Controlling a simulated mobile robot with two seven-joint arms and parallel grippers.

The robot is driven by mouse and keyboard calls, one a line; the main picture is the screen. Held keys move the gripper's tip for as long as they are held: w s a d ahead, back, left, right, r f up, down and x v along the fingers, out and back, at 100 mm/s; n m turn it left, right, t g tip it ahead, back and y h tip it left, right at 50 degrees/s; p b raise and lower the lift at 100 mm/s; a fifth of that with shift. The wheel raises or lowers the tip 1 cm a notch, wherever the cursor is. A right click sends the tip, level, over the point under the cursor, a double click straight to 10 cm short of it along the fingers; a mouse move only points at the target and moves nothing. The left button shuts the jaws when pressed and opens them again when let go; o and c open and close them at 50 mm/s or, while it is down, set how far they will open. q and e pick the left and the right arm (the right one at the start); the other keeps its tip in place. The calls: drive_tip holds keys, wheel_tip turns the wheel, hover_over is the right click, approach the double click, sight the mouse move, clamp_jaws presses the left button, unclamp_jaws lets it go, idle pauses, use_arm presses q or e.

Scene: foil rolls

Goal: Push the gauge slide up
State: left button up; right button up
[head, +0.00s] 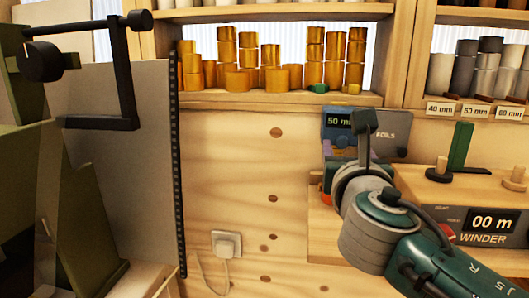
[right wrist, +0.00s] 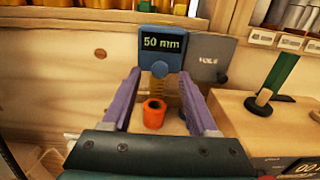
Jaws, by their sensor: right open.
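The gauge's blue slide, with a display reading 50 mm, shows in the right wrist view (right wrist: 160,62) and partly in the head view (head: 337,121). It sits in front of an upright yellowish scale. My right gripper (right wrist: 160,76) is open, its two purple fingers pointing at the gauge, one on each side below the display. Whether they touch the slide I cannot tell. An orange roll (right wrist: 154,113) stands low between the fingers. In the head view my right wrist hides most of the gripper and the lower gauge. My left gripper is not in view.
The winder (head: 465,205), with a green upright, is to the right. Gold rolls (head: 250,55) and grey rolls fill the shelves behind. A green machine with a black crank (head: 125,75) is at left.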

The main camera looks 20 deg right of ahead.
drive_tip(key=v, duration=0.7)
drive_tip(key=shift+s, duration=0.3)
drive_tip(key=shift+a, duration=0.1)
